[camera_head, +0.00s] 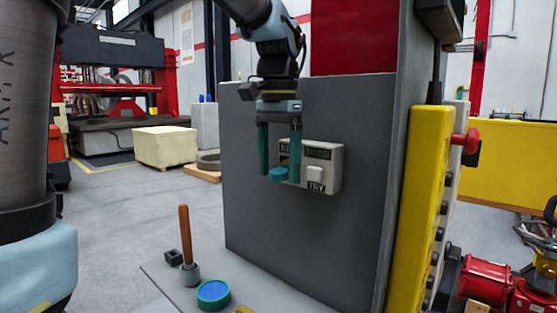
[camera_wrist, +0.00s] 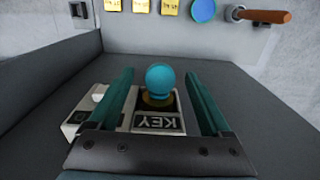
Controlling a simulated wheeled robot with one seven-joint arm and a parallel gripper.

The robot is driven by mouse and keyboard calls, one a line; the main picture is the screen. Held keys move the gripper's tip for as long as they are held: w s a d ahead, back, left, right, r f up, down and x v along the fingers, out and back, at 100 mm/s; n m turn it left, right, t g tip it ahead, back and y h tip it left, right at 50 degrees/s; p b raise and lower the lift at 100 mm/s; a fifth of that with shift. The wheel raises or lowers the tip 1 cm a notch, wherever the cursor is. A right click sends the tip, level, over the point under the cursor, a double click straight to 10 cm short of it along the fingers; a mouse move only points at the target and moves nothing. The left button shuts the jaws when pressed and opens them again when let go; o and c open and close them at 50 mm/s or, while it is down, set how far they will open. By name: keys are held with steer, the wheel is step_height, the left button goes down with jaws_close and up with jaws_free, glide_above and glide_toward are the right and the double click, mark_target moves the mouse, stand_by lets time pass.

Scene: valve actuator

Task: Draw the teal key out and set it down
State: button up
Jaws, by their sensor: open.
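The teal key (camera_head: 279,174) has a rounded head and sits in a light grey box (camera_head: 325,157) on the dark grey panel. In the wrist view the key (camera_wrist: 161,79) stands in a brass-coloured collar (camera_wrist: 157,101) beside the label KEY. My gripper (camera_head: 280,177) hangs downward in front of the box. Its two teal fingers are open, one on each side of the key. In the wrist view my gripper (camera_wrist: 158,71) shows a visible gap between the key and each finger. The key's shaft is hidden.
A shelf (camera_head: 165,278) below holds a blue-topped round dish (camera_head: 213,293), an upright wooden handle (camera_head: 185,235) and a small dark block (camera_head: 173,257). Yellow tags (camera_wrist: 141,5) show in the wrist view. A white button (camera_head: 315,174) marked TRY is right of the key. A yellow unit (camera_head: 424,200) stands farther right.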

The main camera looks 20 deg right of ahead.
jaws_close()
stand_by(1.0)
